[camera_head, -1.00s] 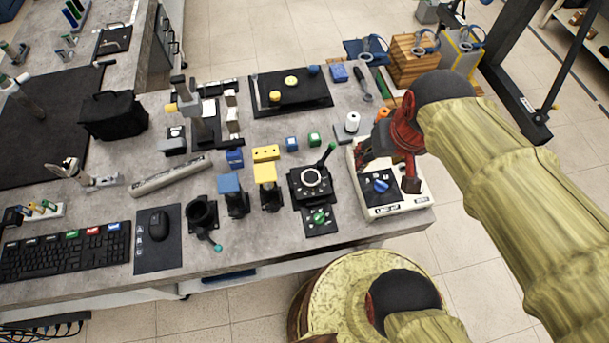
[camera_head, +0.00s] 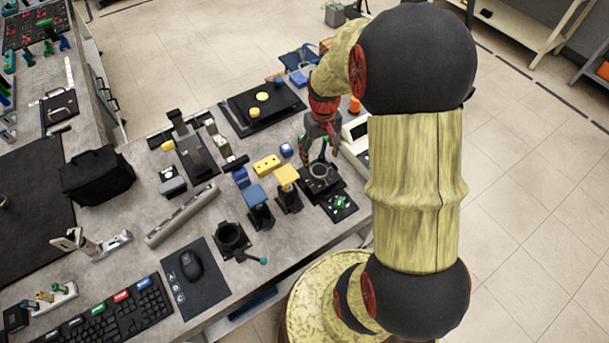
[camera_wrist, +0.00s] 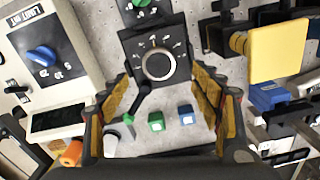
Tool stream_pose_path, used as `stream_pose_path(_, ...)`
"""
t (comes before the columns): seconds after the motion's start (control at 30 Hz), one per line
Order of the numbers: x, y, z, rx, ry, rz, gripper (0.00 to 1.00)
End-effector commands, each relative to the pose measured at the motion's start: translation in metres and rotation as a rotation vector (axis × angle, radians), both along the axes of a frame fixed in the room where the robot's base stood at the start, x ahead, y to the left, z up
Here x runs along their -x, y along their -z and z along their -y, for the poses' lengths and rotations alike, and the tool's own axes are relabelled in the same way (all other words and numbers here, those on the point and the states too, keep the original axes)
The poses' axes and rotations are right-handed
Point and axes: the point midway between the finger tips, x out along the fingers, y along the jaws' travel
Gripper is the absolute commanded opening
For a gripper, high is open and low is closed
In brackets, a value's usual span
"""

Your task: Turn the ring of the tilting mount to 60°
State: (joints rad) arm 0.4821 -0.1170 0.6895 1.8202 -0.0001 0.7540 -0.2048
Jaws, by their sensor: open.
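The tilting mount (camera_head: 320,178) is a black square block with a pale ring on top, near the table's front right. In the wrist view the ring (camera_wrist: 158,65) is silver, with white scale marks around it on the black plate; its numbers are too small to read. A black lever (camera_wrist: 139,101) with a green tip runs from the plate's lower left corner. My gripper (camera_head: 322,146) is above the mount, pointing down. In the wrist view my gripper (camera_wrist: 163,86) is open and empty, its fingers on either side of the plate's lower part. I cannot tell whether they touch it.
A white limit box with a blue knob (camera_wrist: 42,55) stands left of the mount in the wrist view. Yellow-topped (camera_head: 287,175) and blue-topped (camera_head: 257,194) stands are close by. Small green (camera_wrist: 156,122) and blue (camera_wrist: 187,115) blocks lie near. A black cup (camera_head: 230,235) has a teal-tipped handle.

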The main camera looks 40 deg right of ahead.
Motion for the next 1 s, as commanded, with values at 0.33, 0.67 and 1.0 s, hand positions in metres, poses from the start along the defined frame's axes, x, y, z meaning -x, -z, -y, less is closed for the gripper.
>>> stream_pose_path(0.33,0.001,0.033,-0.001,0.000,-0.024,0.001,0.64)
stream_pose_path(0.67,0.000,0.073,0.000,0.002,-0.024,0.004,0.64)
stream_pose_path(1.0,0.000,0.078,0.000,0.002,-0.024,0.006,0.64)
